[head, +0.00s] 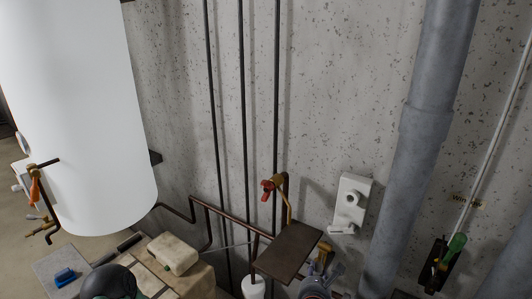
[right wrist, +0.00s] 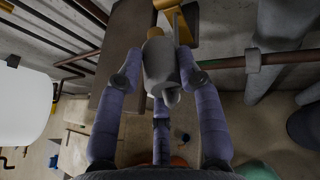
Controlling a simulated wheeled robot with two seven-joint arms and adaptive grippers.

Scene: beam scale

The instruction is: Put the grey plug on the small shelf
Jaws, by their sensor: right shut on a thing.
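The grey plug (right wrist: 158,68) is held between the fingers of my right gripper (right wrist: 160,72) in the right wrist view. Its far end is tan. The small shelf (head: 288,252) is a flat brown board against the wall in the head view, and its bare top shows. It also shows as a brown board (right wrist: 118,75) left of the plug in the right wrist view. In the head view my right gripper (head: 325,278) is at the bottom edge, just right of the shelf, partly cut off. I cannot make out the plug clearly there.
A red-handled valve (head: 270,187) and copper pipe rise behind the shelf. A white wall box (head: 350,203) and a thick grey pipe (head: 415,150) stand to the right. A white tank (head: 80,110) is at the left. A pale block (head: 172,253) lies left of the shelf.

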